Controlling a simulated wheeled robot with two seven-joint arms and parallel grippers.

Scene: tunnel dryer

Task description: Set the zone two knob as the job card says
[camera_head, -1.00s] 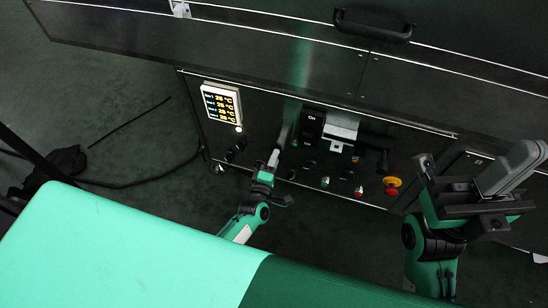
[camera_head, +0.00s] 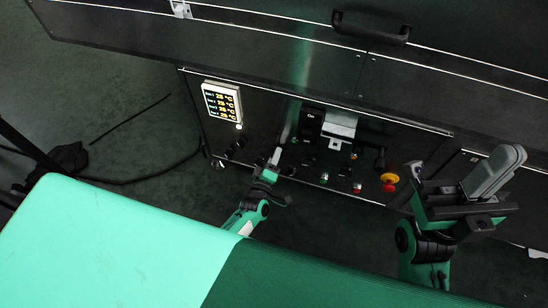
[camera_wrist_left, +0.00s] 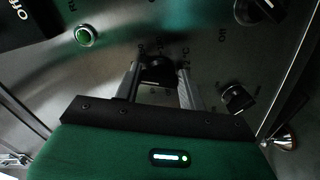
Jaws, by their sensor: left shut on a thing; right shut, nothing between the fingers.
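My left gripper (camera_head: 274,157) reaches the dark control panel (camera_head: 262,118). In the left wrist view its two fingers (camera_wrist_left: 160,85) are shut on a black knob (camera_wrist_left: 158,72), one finger on each side. Part of a "°C" marking shows beside this knob; its name and pointer are not readable. My right gripper (camera_head: 505,170) is shut and empty, held away from the panel at the right. I cannot make out a job card.
A lit display (camera_head: 222,102) with several yellow temperature lines is at the panel's upper left. A red and yellow stop button (camera_head: 389,181) is on the right. A green button (camera_wrist_left: 86,36) is near the held knob. A green belt surface (camera_head: 110,240) fills the lower left.

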